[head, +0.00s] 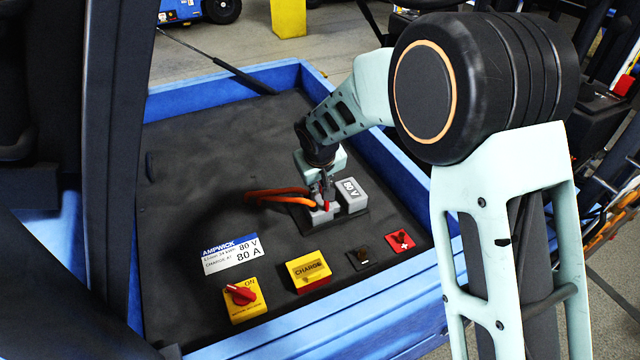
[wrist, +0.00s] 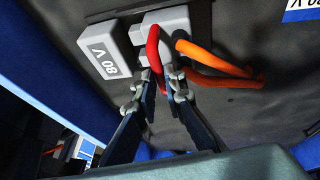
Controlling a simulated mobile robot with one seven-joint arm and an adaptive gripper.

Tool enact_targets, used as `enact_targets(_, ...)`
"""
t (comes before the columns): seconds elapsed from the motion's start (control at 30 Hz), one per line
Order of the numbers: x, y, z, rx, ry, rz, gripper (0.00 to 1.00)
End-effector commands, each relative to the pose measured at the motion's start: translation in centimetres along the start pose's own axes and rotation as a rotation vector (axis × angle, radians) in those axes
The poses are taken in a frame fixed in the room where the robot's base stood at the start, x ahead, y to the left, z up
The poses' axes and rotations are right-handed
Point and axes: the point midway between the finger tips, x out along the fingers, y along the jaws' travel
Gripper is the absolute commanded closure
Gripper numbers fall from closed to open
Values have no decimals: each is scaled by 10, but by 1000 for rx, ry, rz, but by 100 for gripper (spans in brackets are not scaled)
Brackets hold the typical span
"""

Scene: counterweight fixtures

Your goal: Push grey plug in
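The grey plug (head: 322,213) has a red handle and orange cables. It sits beside the grey socket housing (head: 351,194) marked 80 V, with a narrow gap visible between them. In the wrist view the plug (wrist: 170,22) is right of the housing (wrist: 104,47). My gripper (head: 326,190) is over the plug. In the wrist view its fingertips (wrist: 161,76) lie on both sides of the red handle (wrist: 155,48) and appear closed on it. The mating faces of plug and housing are mostly hidden.
Orange cables (head: 275,196) run left from the plug. In front are a red rotary switch (head: 241,295), a yellow CHARGE box (head: 308,270), and black (head: 363,258) and red (head: 400,242) terminals. A blue rim (head: 225,88) surrounds the dark panel, whose back left is clear.

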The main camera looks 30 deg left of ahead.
Motion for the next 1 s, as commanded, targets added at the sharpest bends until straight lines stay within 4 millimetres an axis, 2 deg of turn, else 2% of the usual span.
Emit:
enact_targets(0.43,0,1,0,1,0,0,100)
enact_targets(0.73,7,40,3,5,-1,3,100)
enact_targets(1.0,8,46,4,1,0,4,100)
